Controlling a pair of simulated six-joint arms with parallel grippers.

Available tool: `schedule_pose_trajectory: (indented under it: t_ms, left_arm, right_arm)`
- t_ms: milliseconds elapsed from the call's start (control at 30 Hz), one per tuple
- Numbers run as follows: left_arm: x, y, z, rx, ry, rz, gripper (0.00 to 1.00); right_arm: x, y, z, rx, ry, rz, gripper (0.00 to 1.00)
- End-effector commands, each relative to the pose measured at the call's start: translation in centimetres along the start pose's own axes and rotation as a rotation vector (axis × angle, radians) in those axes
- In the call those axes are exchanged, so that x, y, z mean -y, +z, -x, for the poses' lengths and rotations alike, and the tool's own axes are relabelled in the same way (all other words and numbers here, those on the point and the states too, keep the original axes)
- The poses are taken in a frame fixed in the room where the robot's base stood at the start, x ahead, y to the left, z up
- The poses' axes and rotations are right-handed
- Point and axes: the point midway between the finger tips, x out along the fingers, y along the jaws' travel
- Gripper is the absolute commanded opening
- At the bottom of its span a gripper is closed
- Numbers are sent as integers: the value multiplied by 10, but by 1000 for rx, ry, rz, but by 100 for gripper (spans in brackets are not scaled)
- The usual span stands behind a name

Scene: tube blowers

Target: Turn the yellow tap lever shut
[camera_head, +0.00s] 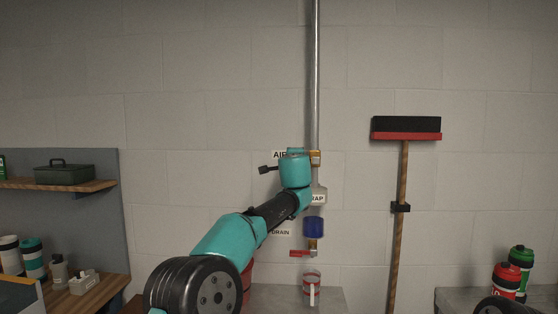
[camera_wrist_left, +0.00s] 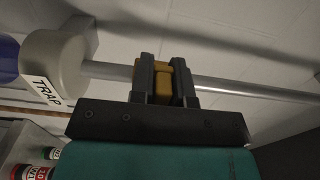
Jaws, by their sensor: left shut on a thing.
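The yellow tap lever (camera_wrist_left: 163,82) shows in the left wrist view between the two dark fingers of my left gripper (camera_wrist_left: 161,78), which is shut on it, in front of the grey pipe. In the head view a bit of yellow (camera_head: 315,158) shows on the upright pipe (camera_head: 315,80), right of my teal wrist. My wrist hides the rest of the tap and my fingertips there, and I cannot tell the lever's angle. My right gripper is not in view.
Below the tap on the pipe are the trap (camera_head: 319,197), a blue bowl (camera_head: 314,228) and a red drain lever (camera_head: 301,254). A container (camera_head: 312,286) stands underneath. A broom (camera_head: 404,170) hangs at the right. The wall left of the tap is mostly clear.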

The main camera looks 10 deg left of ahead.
Motion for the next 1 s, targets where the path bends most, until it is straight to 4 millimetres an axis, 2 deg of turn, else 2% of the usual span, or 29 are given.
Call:
schedule_pose_trajectory:
  t_ms: [400,433,633,1000]
  left_arm:
    - [-2,-4,-1,-4,2,11,0]
    - [-2,-4,-1,-4,3,11,19]
    - [-1,-4,0,-4,2,10,38]
    - [0,-3,2,-3,0,8,38]
  right_arm:
    - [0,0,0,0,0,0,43]
    - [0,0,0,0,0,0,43]
    - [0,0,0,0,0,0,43]
    - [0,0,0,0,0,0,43]
